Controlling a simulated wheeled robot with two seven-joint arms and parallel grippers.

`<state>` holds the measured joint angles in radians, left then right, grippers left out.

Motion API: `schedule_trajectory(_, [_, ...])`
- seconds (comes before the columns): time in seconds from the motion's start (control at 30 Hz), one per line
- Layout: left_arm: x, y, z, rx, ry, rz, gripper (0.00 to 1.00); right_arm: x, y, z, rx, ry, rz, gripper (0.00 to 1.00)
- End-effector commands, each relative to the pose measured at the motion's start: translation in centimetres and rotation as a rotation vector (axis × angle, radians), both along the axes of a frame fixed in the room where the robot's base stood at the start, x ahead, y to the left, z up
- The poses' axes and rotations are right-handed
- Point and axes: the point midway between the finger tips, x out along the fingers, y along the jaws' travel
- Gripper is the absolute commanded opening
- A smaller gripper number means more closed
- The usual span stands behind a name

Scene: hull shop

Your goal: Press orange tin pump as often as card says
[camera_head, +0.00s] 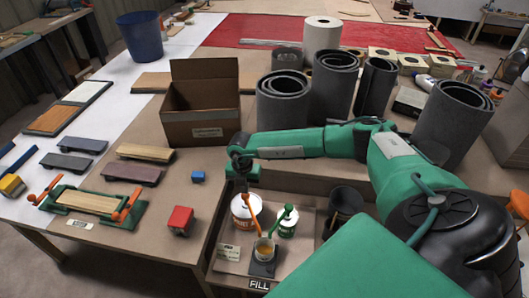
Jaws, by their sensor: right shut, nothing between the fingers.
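The orange tin (241,217), white with an orange label, stands in the recessed tray, with an orange pump spout (256,222) slanting down to a small cup (264,247). The cup sits on a dark pad and seems to hold something yellowish. A tin with a green pump (288,222) stands to its right. The card (228,252) lies at the left of the tray; its writing is too small to read. My right gripper (243,184) is shut and empty, directly above the orange tin's pump top; I cannot tell whether it touches. My left gripper is out of view.
A cardboard box (201,110) stands behind the gripper. Dark grey rolls (283,100) stand behind my right arm. A dark cup (345,203) is right of the tins.

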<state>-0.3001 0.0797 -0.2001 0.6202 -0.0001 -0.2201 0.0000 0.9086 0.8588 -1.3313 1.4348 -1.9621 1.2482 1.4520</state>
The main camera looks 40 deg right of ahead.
Motion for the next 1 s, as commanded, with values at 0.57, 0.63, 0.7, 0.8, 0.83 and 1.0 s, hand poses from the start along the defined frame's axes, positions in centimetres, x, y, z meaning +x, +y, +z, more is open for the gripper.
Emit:
schedule_trajectory(0.57, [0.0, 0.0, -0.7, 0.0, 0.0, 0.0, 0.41, 0.0, 0.0, -1.0, 0.0, 0.0, -0.001, 0.0])
schedule_trajectory(0.63, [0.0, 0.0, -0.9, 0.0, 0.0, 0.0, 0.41, 0.0, 0.0, -1.2, 0.0, 0.0, -0.001, 0.0])
schedule_trajectory(0.7, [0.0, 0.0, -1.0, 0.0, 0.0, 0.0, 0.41, 0.0, 0.0, -1.5, 0.0, 0.0, -0.001, 0.0])
schedule_trajectory(0.8, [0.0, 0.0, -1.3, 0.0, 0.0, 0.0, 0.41, 0.0, 0.0, -1.8, 0.0, 0.0, -0.001, 0.0])
schedule_trajectory(0.83, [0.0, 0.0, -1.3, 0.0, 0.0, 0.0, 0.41, 0.0, 0.0, -1.9, 0.0, 0.0, -0.001, 0.0])
schedule_trajectory(1.0, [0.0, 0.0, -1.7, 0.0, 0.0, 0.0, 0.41, 0.0, 0.0, -2.5, -0.001, 0.0, 0.0, 0.0])
